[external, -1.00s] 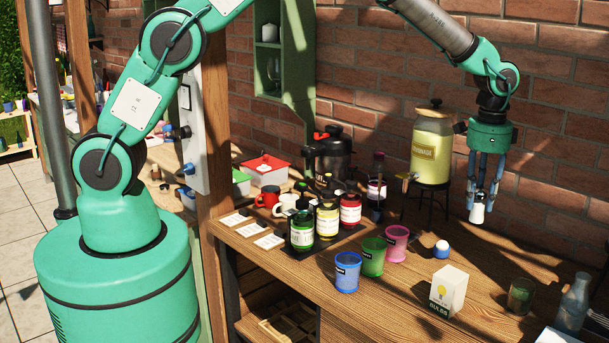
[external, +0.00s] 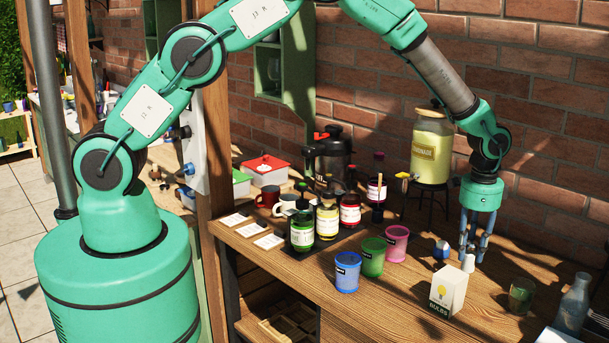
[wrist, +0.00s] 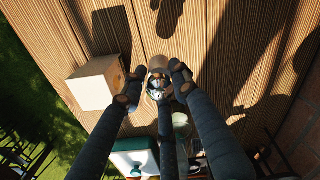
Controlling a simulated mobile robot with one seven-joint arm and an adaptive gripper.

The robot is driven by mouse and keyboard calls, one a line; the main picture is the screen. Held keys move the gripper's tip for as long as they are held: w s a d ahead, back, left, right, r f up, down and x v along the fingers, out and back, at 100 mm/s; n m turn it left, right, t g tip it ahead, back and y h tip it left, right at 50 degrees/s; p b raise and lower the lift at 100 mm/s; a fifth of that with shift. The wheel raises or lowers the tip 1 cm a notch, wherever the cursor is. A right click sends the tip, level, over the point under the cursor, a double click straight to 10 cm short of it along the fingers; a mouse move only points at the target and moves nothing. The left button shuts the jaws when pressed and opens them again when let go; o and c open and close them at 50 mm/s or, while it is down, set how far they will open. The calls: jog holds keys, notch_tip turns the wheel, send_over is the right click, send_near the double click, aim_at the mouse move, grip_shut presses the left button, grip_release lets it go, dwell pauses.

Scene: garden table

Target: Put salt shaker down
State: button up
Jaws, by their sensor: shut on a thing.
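The salt shaker (external: 468,264) is small and white, and stands upright between the fingers of my gripper (external: 473,256) in the external view. My gripper is shut on it, low over the right part of the wooden table (external: 400,300). I cannot tell whether the shaker's base touches the wood. In the wrist view, the shaker (wrist: 158,82) shows from above between the dark fingertips (wrist: 157,86), which partly hide it.
A white bulb box (external: 449,290) stands in front of the shaker. Blue (external: 347,272), green (external: 373,257) and pink (external: 396,243) cups stand further left. A dark green glass (external: 521,295) and bottle (external: 573,303) are to the right.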

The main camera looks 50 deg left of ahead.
jog(key=shift+w+d, duration=0.1)
jog(key=shift+w, duration=0.05)
jog(key=w+d+f+p, duration=0.1)
jog(key=w+d+p, duration=0.1)
jog(key=w+d, duration=0.7)
jog(key=shift+w+f, duration=0.2)
jog(key=shift+w, duration=1.75)
jog(key=shift+a, duration=0.1)
jog(key=shift+f, duration=0.15)
jog(key=shift+f+p, duration=0.45)
jog(key=shift+f, duration=1.15)
jog(key=shift+f, duration=0.15)
jog(key=o, duration=1.2)
